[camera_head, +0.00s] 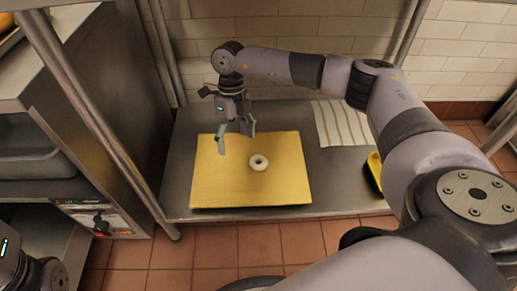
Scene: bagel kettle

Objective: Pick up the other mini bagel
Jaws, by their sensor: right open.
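One mini bagel (258,162), a small pale ring, lies flat on the yellow board (225,188), a little right of its middle. My right gripper (236,142) hangs above the back part of the board, behind and to the left of the bagel. Its fingers are spread apart with nothing visible between them, and it looks apart from the bagel. Only a dark and grey part of my left arm shows at the lower left edge; its gripper is out of the picture. No second bagel is visible.
The board lies on a low steel table (330,185). A striped cloth (345,122) lies at the back right, and a yellow and black object (375,172) sits at the right edge, partly hidden by my arm. A steel shelf unit (110,130) stands left; a tiled wall closes the back.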

